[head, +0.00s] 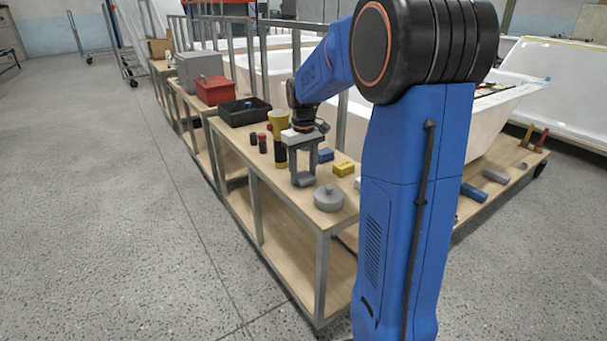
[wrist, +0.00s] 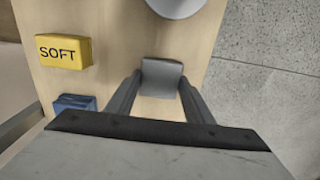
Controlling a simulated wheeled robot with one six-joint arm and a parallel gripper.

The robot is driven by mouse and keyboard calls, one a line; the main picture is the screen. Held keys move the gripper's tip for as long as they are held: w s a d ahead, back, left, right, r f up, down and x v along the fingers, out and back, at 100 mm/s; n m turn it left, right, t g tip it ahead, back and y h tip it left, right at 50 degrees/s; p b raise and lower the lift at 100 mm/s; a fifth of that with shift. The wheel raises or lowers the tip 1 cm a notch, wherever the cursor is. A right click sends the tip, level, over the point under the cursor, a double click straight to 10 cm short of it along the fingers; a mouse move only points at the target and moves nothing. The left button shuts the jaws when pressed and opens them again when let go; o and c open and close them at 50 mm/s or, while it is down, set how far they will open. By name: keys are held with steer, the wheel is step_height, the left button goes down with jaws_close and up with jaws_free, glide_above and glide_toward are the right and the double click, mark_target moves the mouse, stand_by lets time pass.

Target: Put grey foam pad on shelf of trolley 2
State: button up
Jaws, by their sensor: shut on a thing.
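The grey foam pad (wrist: 162,77) is between the two fingertips of my gripper (wrist: 160,88) in the wrist view, and the gripper is shut on it. In the head view my gripper (head: 304,178) points down over the wooden top of the near trolley (head: 276,178), with the grey pad (head: 303,180) low between its fingers. I cannot tell whether the pad touches the top. The near trolley has a lower wooden shelf (head: 285,240), bare where it shows. No number shows on any trolley.
Beside my gripper are a yellow block marked SOFT (wrist: 63,51), a blue block (wrist: 73,103) and a round grey thing (head: 329,198). A yellow-topped object (head: 279,125), small dark cylinders (head: 262,143) and a black tray (head: 244,112) stand farther back. Open floor (head: 110,220) lies left.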

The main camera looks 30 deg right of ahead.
steer(key=shift+f, duration=0.4)
steer(key=shift+f, duration=0.1)
steer(key=o, duration=1)
